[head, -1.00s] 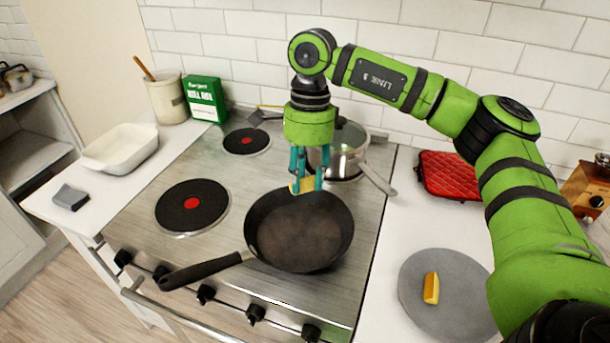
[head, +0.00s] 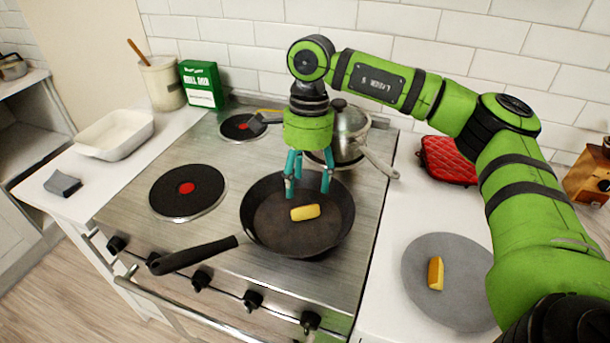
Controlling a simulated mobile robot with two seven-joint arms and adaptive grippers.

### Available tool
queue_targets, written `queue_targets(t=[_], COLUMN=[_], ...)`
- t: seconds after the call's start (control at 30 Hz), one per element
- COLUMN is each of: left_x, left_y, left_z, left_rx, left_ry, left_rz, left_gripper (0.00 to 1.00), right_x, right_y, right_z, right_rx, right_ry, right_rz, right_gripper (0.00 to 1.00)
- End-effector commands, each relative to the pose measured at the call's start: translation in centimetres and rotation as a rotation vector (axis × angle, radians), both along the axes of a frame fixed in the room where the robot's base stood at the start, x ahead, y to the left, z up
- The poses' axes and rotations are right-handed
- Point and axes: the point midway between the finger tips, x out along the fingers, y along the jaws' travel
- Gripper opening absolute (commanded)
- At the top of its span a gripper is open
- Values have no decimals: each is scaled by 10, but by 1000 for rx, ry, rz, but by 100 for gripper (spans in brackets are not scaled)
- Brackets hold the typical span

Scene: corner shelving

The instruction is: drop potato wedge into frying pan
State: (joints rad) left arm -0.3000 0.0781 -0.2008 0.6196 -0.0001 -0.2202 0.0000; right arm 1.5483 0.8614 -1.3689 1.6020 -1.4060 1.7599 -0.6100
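A yellow potato wedge (head: 305,212) lies inside the black frying pan (head: 270,232), on its bottom near the middle. The pan rests on the stove's front right area, its handle pointing to the lower left. A second potato wedge (head: 435,273) lies on the round grey plate (head: 462,310) at the lower right. My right gripper (head: 308,186) is open and empty over the far part of the pan, its teal fingers spread apart, behind the wedge in the picture. My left gripper is not in view.
A lidded steel pot (head: 345,140) stands close behind my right gripper, its handle pointing right. A spatula (head: 258,122) lies at the back. A red quilted item (head: 447,160) sits at right. A white baking dish (head: 117,135) and grey sponge (head: 62,183) are at left.

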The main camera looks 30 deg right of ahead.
Motion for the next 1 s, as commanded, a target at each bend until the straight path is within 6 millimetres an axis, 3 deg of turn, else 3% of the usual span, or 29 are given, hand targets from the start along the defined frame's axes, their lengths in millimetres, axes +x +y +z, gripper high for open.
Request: queue_targets(t=[0.27,0.8,1.0], left_x=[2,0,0], left_y=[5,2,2], left_z=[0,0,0], left_rx=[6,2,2], left_ry=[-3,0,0], left_rz=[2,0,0], left_gripper=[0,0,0], right_x=[1,13,14], right_y=[0,-12,-14], right_z=[5,103,118], right_rx=[0,-1,0], right_ry=[-1,-2,-1], right_rz=[0,-1,-1], right_gripper=[62,62,62])
